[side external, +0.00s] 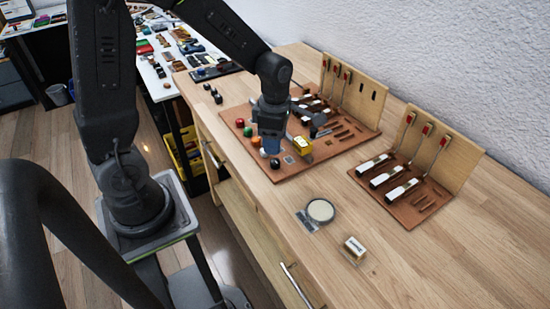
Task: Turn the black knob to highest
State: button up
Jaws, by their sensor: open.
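A small black knob (275,163) sits near the front corner of the brown piano-action board (285,176), at the end of a row of coloured knobs. My gripper (272,146) points down over the board, just behind and above the black knob, close to the white knob (264,153). It is open. The knob's setting is too small to read, and I cannot tell whether the fingers touch anything. My gripper and wrist hide part of the board.
A yellow block (301,147) stands right of my gripper. A second board (408,212), a round dish (320,210) and a small labelled block (354,247) lie nearby.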

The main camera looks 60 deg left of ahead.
aim_at(275, 161)
notch_tip(275, 161, down, 7)
jog(key=shift+r, duration=0.1)
jog(key=shift+c, duration=0.5)
jog(key=c, duration=0.8)
jog(key=shift+c, duration=0.2)
